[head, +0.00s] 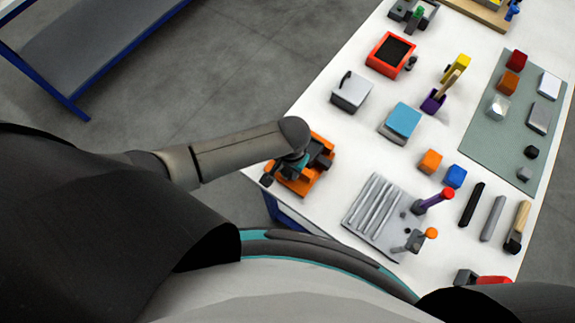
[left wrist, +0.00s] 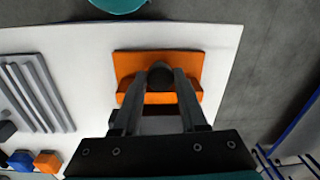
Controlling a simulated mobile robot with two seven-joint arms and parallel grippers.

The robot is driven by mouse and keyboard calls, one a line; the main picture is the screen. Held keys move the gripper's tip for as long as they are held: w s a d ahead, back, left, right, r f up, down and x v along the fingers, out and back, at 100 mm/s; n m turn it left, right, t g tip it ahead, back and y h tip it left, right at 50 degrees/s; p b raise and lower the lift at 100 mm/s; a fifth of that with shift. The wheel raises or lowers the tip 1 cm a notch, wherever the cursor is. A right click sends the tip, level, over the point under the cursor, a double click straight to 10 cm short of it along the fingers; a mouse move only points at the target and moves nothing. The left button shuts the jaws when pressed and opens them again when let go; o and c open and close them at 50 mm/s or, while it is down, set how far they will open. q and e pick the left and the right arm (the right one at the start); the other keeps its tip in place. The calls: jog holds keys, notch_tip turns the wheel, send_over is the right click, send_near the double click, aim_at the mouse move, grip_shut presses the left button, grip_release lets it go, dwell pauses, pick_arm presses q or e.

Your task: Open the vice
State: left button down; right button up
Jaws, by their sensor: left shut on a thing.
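The orange vice (head: 292,186) stands at the left edge of the white table in the head view, partly covered by my left arm. In the left wrist view, the vice's orange body (left wrist: 190,65) lies straight ahead, with a dark round knob (left wrist: 160,73) in front of it. My left gripper (left wrist: 160,88) is shut on this knob, a finger on each side. In the head view my left gripper (head: 284,168) is just over the vice, its fingertips hard to make out. The jaw gap is hidden. My right gripper is not in view.
A grey ribbed plate (head: 375,210) lies right of the vice on the white table (head: 330,135). A grey box (head: 351,91) and a blue-topped block (head: 403,120) stand farther back. Orange (head: 430,161) and blue (head: 454,176) cubes sit farther right. Bare table surrounds the vice's right side.

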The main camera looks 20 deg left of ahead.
aim_at(290, 173)
pick_arm(q)
jog(key=shift+n, duration=0.4)
jog(key=shift+w, duration=0.1)
jog(key=c, duration=0.7)
grip_release()
jog(key=shift+c, duration=0.2)
jog(key=shift+r, duration=0.2)
notch_tip(290, 173, up, 15)
jog(key=shift+d, duration=0.35)
